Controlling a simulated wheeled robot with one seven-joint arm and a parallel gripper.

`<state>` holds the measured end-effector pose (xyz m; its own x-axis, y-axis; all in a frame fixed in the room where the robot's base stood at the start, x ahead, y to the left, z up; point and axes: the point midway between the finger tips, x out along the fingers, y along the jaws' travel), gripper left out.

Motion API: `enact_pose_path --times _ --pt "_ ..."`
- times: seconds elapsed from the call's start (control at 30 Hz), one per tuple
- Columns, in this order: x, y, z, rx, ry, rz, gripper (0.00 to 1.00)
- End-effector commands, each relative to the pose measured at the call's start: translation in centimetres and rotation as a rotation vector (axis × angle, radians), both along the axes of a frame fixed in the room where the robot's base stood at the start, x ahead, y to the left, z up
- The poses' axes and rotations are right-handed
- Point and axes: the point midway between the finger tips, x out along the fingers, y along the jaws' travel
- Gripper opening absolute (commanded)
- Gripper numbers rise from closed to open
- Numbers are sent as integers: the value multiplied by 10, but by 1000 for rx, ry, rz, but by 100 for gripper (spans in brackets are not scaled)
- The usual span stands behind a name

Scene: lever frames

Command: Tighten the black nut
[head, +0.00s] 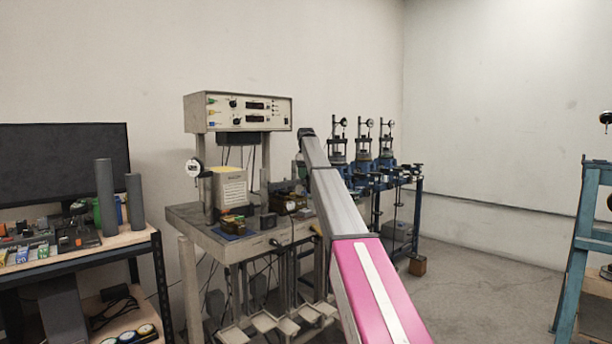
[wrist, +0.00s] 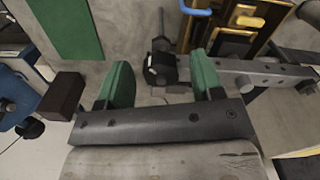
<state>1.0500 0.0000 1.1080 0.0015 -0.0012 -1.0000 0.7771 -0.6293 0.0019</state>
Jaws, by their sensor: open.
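In the wrist view, my gripper (wrist: 160,78) is open, with one green finger on each side of a small black block-like part (wrist: 161,69). This part looks like the black nut; it sits by a thin upright rod at the left end of a grey lever bar (wrist: 255,70). It lies between the fingers, nearer the right one, with visible gaps. I cannot tell its depth relative to the fingertips. In the head view, my arm reaches toward the grey bench (head: 195,217), and the gripper and the nut cannot be made out.
In the wrist view, a brass-coloured frame (wrist: 232,38) stands at upper right and a dark brown block (wrist: 62,96) at left. In the head view, an instrument box (head: 238,111) stands above the bench, blue-framed devices (head: 363,165) behind, and a shelf (head: 75,250) at left.

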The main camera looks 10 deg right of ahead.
Motion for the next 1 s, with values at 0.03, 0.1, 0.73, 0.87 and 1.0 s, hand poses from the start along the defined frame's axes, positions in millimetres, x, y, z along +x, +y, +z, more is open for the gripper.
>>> enact_pose_path --times 0.03,0.1,0.73,0.87,1.0 --pt "0 0 -2 0 0 0 61" --pt "0 0 -3 0 0 0 61" --pt "0 0 -3 0 0 -20 11" --pt "0 0 -3 0 0 -63 11" --pt "0 1 -3 -1 0 -146 11"
